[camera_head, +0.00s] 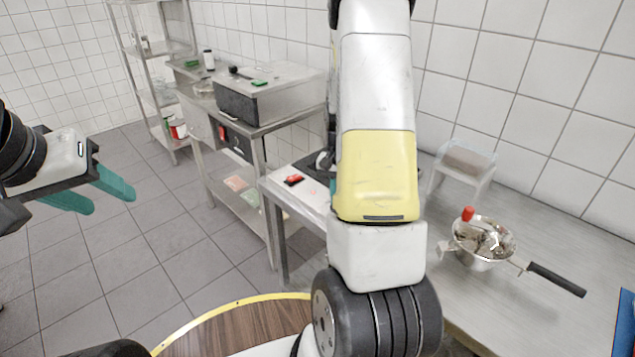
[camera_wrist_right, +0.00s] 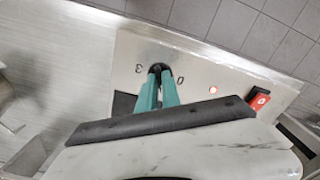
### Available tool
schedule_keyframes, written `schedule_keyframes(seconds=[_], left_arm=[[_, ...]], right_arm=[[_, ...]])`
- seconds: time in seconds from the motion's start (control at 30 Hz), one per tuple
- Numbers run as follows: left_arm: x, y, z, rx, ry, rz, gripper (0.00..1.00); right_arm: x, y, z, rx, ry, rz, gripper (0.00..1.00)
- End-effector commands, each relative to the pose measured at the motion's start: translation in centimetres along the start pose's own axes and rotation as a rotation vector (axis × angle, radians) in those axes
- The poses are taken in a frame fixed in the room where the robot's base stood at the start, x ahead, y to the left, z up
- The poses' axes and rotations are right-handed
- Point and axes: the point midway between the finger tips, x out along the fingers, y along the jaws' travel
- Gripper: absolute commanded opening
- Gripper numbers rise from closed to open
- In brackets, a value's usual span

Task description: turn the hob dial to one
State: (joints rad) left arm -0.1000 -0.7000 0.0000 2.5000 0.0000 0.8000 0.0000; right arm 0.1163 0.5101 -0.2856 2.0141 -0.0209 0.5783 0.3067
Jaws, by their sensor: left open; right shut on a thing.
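The hob dial (camera_wrist_right: 157,67) is a small dark knob on the hob's metal panel (camera_wrist_right: 220,72), in the right wrist view. The printed marks 3 and 0 show on either side of it, and a small red light (camera_wrist_right: 213,89) is lit on the panel. My right gripper (camera_wrist_right: 160,76) is shut on the dial with its teal fingers, which hide part of it. In the head view my right arm covers the dial; the hob's pale panel (camera_head: 305,196) shows beside it. My left gripper (camera_head: 108,200) is open and empty at the left, far from the hob.
A red switch (camera_head: 293,180) is on the hob panel. A steel food mill (camera_head: 483,243) with a black handle and a small stand (camera_head: 462,165) are on the counter to the right. A metal appliance (camera_head: 262,95) stands on the table behind. The floor at left is clear.

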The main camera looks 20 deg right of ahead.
Motion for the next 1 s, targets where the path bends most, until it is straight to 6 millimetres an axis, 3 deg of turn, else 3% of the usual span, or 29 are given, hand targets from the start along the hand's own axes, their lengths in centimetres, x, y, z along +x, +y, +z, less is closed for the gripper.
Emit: schedule_keyframes(seconds=[0.37, 0.4, 0.5, 0.83, 1.0], left_arm=[[0.0, 0.0, 0.0, 0.0, 0.0, 0.0, 0.49], [0.0, 0.0, 0.0, 0.0, 0.0, 0.0, 0.49], [0.0, 0.0, 0.0, 0.0, 0.0, 0.0, 0.49], [0.0, 0.0, 0.0, 0.0, 0.0, 0.0, 0.49], [0.0, 0.0, 0.0, 0.0, 0.0, 0.0, 0.49]], right_arm=[[-0.1, -0.1, -0.1, 0.002, 0.003, -0.002, 0.0], [-0.1, -0.1, -0.1, 0.002, 0.003, -0.001, 0.16], [-0.1, -0.1, -0.1, 0.002, 0.002, -0.001, 0.3], [-0.3, 0.0, -0.1, 0.002, 0.002, -0.001, 0.3], [-2.6, -0.1, -0.1, 0.002, 0.006, -0.002, 0.3]])
